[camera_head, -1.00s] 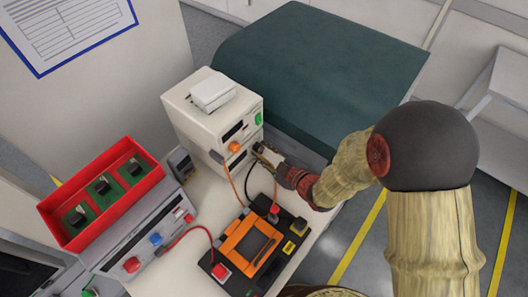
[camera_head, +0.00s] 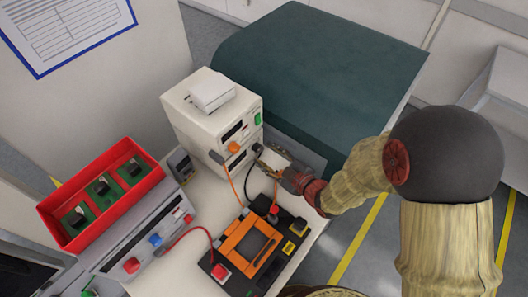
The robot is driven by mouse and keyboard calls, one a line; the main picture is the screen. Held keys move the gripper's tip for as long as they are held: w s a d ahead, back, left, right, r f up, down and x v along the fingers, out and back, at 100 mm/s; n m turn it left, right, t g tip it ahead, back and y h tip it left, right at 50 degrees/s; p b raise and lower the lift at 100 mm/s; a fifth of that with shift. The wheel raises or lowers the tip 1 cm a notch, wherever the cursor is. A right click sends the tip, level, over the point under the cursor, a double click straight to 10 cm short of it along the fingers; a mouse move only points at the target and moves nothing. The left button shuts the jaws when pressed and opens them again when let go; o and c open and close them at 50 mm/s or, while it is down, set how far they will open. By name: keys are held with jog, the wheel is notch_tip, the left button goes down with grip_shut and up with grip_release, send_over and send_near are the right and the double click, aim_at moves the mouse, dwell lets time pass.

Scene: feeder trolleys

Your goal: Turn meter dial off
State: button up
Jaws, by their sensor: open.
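An orange and black test fixture (camera_head: 243,243) with red and yellow parts lies in front, joined by orange, black and red leads. A red bin (camera_head: 88,233) of green boards sits on a supply unit (camera_head: 137,241) at left. A dark green-covered block (camera_head: 320,65) stands behind.

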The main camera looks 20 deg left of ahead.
jog(key=v, duration=0.9)
jog(key=w+d+r+m+t+h, duration=0.3)
jog(key=w+d+r+m+h, duration=0.15)
jog(key=w+d, duration=0.45)
jog(key=s+d+r+m+h, duration=0.1)
jog(key=d+r+m+h, duration=0.55)
jog(key=d, duration=0.75)
jog(key=s+d+r+m+g+h, duration=0.1)
jog(key=s+d+r+m+g, duration=0.1)
jog(key=s, duration=0.7)
jog(key=s+d+r+m+g, duration=0.2)
jog(key=s+d+r+m, duration=0.3)
jog(key=s, duration=0.5)
jog(key=shift+s+d+r+m+h, duration=0.2)
jog(key=shift+r+m+h, duration=0.2)
jog(key=shift+r+m, duration=0.3)
jog(key=shift+s+r, duration=0.1)
jog(key=shift+s, duration=0.35)
jog(key=shift+c, duration=0.3)
